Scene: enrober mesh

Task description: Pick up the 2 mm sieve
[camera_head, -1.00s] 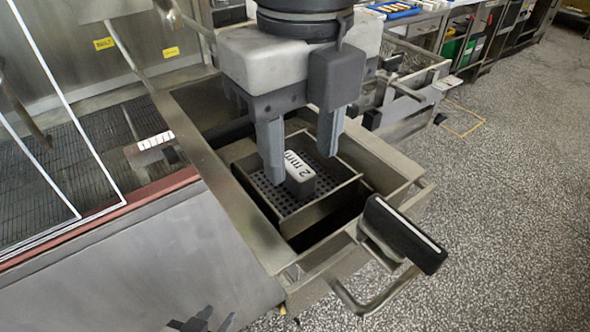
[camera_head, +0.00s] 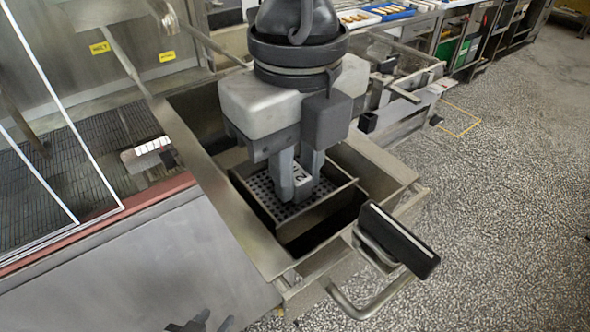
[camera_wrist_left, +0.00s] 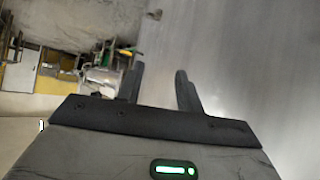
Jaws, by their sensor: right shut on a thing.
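The 2 mm sieve (camera_head: 268,198) is a square metal tray with a perforated floor, sitting inside an open steel drawer (camera_head: 222,203) in the head view. A block with a white "2 mm" label (camera_head: 301,176) rises from its middle. My right gripper (camera_head: 299,180) points down over the sieve and is shut on this block, whose label is partly hidden by the fingers. My left gripper (camera_head: 200,323) shows only as dark fingertips at the bottom edge. In the left wrist view its two fingers (camera_wrist_left: 160,88) stand apart with nothing between them.
A black handle (camera_head: 398,238) and a bent steel bar (camera_head: 370,308) stick out at the drawer's front. The machine's mesh belt (camera_head: 85,150) lies to the left behind a red-brown edge. Speckled floor on the right is free. Trays (camera_head: 390,12) stand on a far bench.

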